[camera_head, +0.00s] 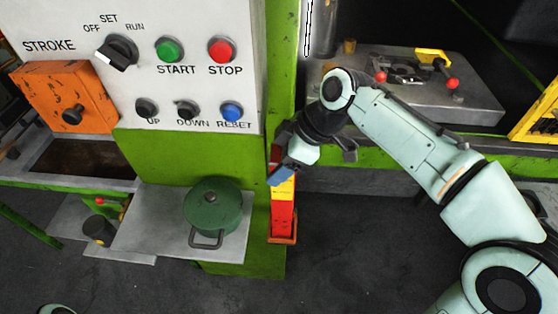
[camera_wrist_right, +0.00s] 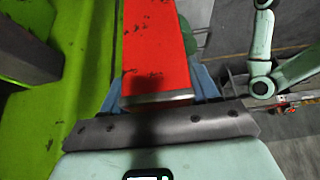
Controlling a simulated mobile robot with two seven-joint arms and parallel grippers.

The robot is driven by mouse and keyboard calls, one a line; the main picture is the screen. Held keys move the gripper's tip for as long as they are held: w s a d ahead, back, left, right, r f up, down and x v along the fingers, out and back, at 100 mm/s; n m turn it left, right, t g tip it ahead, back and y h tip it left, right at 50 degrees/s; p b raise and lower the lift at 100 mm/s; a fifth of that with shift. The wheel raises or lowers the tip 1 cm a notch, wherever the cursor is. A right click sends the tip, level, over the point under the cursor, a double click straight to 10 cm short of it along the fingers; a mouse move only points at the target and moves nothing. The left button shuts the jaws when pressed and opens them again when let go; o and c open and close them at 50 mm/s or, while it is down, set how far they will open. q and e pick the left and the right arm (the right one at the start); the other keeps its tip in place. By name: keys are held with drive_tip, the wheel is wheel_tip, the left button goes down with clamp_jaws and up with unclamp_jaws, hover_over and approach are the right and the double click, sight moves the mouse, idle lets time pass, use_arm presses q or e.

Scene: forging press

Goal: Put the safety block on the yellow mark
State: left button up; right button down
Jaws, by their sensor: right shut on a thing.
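The safety block (camera_head: 283,218), red with a yellow band, stands upright against the green press column, its lower end at a small orange holder (camera_head: 283,240). My right gripper (camera_head: 282,176) is shut on its upper part, with blue fingertips around it. The block also fills the middle of the right wrist view (camera_wrist_right: 155,50), red and scuffed, between the blue fingers (camera_wrist_right: 160,88). I cannot make out a plain yellow mark on the press bed (camera_head: 440,92); clamp-like yellow parts (camera_head: 433,57) stand on it. My left gripper does not show in the head view.
The control panel (camera_head: 190,60) is left of my right gripper. A green lidded pot (camera_head: 213,208) stands on a grey shelf (camera_head: 145,225) close to the block. A yellow frame (camera_head: 540,115) stands at the far right. The floor right of the block is clear.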

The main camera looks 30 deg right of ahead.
drive_tip(key=shift+f, duration=0.1)
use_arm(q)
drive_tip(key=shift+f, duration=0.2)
use_arm(e)
drive_tip(key=shift+c, duration=1.4)
unclamp_jaws()
drive_tip(key=shift+f, duration=0.1)
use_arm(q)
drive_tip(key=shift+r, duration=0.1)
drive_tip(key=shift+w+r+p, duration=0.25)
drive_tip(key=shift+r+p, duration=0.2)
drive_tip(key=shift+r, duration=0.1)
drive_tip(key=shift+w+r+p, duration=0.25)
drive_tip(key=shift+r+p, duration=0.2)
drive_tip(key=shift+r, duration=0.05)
use_arm(e)
drive_tip(key=s+v, duration=0.1)
drive_tip(key=v, duration=1.2)
drive_tip(key=shift+s, duration=0.2)
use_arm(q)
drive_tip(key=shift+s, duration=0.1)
